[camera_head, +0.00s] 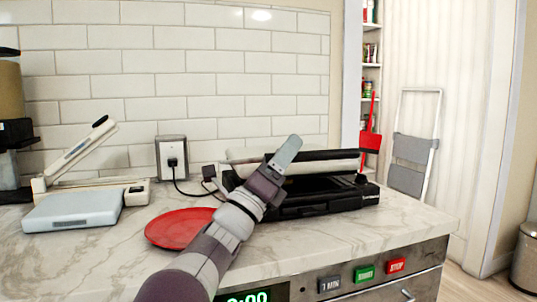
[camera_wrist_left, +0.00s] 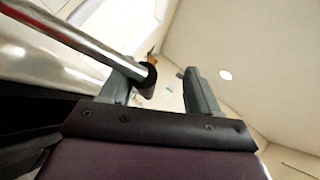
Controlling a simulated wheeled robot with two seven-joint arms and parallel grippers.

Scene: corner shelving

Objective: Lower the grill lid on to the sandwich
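The black grill (camera_head: 335,197) stands on the counter, its lid (camera_head: 335,167) raised at the back with a dark bar along its top. My left gripper (camera_head: 287,150) is in front of the lid, covering part of it. In the left wrist view, the gripper (camera_wrist_left: 162,85) is open. A metal handle bar (camera_wrist_left: 85,42) with a dark end reaches in from the left to the left finger; I cannot tell whether they touch. The lid's shiny surface (camera_wrist_left: 45,70) lies left of the fingers. I cannot make out a sandwich. My right gripper is not in view.
A red plate (camera_head: 180,228) lies left of the grill, partly behind my left arm. A white device with a raised arm (camera_head: 85,148), a pale scale-like box (camera_head: 72,210) and a wall outlet (camera_head: 172,157) with a cord are farther left. The counter's right front is clear.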

